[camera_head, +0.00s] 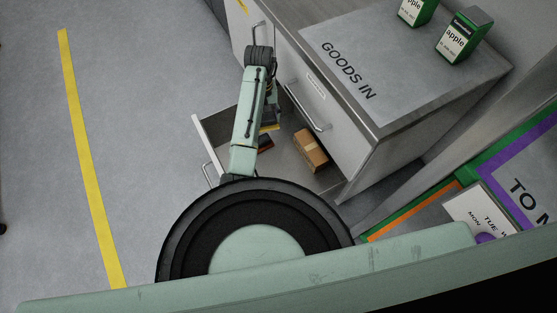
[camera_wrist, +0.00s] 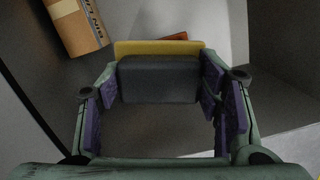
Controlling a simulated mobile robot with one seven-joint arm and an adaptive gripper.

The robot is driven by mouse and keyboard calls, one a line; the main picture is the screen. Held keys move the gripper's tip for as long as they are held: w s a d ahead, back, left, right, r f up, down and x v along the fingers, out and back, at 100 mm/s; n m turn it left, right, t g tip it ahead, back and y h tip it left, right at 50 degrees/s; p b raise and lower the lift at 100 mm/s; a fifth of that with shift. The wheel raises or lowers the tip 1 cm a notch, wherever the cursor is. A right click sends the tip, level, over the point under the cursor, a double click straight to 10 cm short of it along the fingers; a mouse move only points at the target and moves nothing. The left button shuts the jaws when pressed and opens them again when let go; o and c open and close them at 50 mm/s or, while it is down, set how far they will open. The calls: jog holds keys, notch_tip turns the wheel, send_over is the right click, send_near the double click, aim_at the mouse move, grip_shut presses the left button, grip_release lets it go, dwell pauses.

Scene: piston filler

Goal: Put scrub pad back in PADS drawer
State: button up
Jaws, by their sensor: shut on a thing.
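The scrub pad, a dark grey block with a yellow layer, is between the fingertips of my gripper (camera_wrist: 160,85) in the wrist view; the pad's grey face (camera_wrist: 158,82) is toward the camera. My gripper is shut on it, with purple finger pads at both sides. An open drawer (camera_head: 287,168) lies below, seen in the head view. My arm hides part of the drawer and most of the gripper there. Whether the pad touches the drawer floor I cannot tell. No label is readable on this drawer.
A cardboard box (camera_head: 311,150) lies in the drawer, also in the wrist view (camera_wrist: 77,25). A reddish-orange item (camera_wrist: 174,37) shows behind the pad. A closed drawer with a handle (camera_head: 308,108) is above. Green apple cartons (camera_head: 463,36) stand on the GOODS IN top (camera_head: 385,60).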

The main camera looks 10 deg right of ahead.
jog(key=s+a+f+n+p, duration=0.2)
jog(key=s+a+f+p, duration=0.15)
jog(key=s, duration=0.25)
jog(key=s+a+f+n+p, duration=0.1)
jog(key=s+a+f+p, duration=0.25)
jog(key=s, duration=0.35)
notch_tip(320, 180, down, 5)
jog(key=shift+s+r+b, duration=0.15)
jog(key=shift+r+b, duration=0.05)
jog(key=shift+b, duration=0.15)
jog(key=shift+f+b, duration=0.4)
jog(key=shift+f, duration=2)
jog(key=shift+f, duration=0.1)
jog(key=shift+f, duration=0.15)
jog(key=o, duration=1.4)
jog(key=shift+o, duration=0.2)
notch_tip(320, 180, up, 12)
jog(key=w+p, duration=0.1)
jog(key=shift+w+a+r+p, duration=0.2)
jog(key=shift+r+p, duration=0.05)
jog(key=shift+p, duration=0.05)
